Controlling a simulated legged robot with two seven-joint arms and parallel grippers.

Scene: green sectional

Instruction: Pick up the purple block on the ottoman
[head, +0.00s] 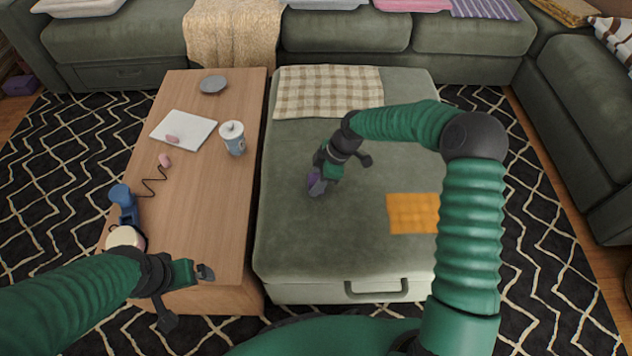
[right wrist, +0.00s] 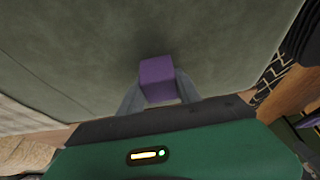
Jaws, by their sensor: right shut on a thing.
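The purple block (right wrist: 158,80) sits between the two fingers of my right gripper (right wrist: 160,98) in the right wrist view. In the head view the purple block (head: 313,181) shows small at the tip of my right gripper (head: 316,184), over the left-middle part of the green ottoman (head: 300,235). The right gripper is shut on the block. I cannot tell whether the block touches the ottoman. My left gripper (head: 205,273) is over the near end of the wooden table, away from the block. Its fingers are too small to tell open from shut.
An orange waffle cloth (head: 413,213) and a checked blanket (head: 328,92) lie on the ottoman. The wooden table (head: 205,200) at left holds a cup (head: 233,140), a grey dish (head: 213,85), a white laptop-like slab (head: 190,128) and a blue corded item (head: 124,203). Green sofas stand behind and right.

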